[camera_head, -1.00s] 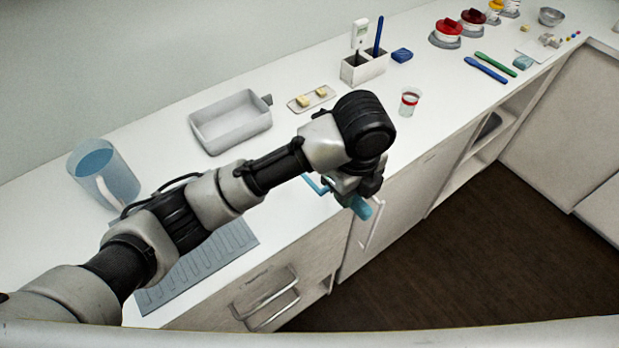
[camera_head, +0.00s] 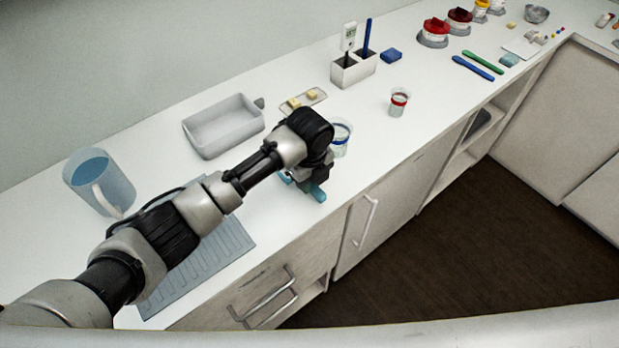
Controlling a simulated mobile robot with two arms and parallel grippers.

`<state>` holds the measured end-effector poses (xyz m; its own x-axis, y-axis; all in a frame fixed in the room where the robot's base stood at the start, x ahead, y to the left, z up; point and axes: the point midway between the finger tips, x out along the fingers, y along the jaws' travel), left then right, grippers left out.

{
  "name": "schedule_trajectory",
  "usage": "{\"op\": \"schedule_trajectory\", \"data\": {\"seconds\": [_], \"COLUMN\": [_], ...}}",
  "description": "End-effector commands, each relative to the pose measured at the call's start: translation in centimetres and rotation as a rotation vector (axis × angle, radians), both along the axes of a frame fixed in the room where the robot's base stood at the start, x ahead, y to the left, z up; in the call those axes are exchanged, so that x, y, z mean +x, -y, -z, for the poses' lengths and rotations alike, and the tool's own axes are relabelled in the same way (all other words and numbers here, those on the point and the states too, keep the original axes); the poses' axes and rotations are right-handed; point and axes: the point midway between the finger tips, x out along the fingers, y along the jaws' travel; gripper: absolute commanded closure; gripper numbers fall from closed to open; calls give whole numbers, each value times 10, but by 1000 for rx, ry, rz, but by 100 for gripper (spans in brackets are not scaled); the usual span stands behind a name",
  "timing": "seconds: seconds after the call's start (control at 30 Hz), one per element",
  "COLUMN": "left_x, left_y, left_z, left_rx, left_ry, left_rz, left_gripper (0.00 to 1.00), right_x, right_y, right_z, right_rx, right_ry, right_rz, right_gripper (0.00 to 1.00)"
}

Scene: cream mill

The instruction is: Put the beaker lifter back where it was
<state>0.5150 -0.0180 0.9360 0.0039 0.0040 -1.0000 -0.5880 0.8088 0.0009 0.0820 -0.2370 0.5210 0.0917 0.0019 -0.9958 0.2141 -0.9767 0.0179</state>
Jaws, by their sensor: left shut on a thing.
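My left gripper (camera_head: 306,182) is shut on the beaker lifter (camera_head: 318,194), a light-blue tool. Only its blue end and a bit to the left of the jaws show; the rest is hidden by my gripper and wrist. The gripper is over the counter near its front edge. I cannot tell whether the lifter touches the counter. A clear beaker with a blue band (camera_head: 342,137) stands just behind and right of my wrist, partly hidden by it. Another small beaker with a red band (camera_head: 398,102) stands farther right. My right gripper is not in view.
A grey tray (camera_head: 223,126), a blue-tinted jug (camera_head: 99,182) and a ribbed grey mat (camera_head: 205,262) are on the counter's left. A white holder (camera_head: 353,70) and a small plate with yellowish cubes (camera_head: 303,101) stand behind. The counter around the red-banded beaker is clear.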

Motion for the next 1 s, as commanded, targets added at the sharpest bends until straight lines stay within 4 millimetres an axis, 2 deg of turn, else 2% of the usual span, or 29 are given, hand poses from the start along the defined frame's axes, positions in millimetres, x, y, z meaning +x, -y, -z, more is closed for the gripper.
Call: {"op": "schedule_trajectory", "data": {"seconds": [0.4,0.43,0.6,0.87,1.0], "left_x": [0,0,0,0,0], "left_y": [1,0,1,0,1], "left_z": [8,9,8,7,-3], "left_rx": [0,0,0,-1,-3], "left_ry": [1,1,1,1,3], "left_rz": [1,1,1,1,1], "left_gripper": [100,75,51,51,51], "right_x": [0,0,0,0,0], "right_y": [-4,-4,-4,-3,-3], "right_z": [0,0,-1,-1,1], "right_rx": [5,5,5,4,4], "right_ry": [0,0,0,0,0], "right_rz": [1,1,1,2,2], "right_gripper": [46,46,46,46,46]}}
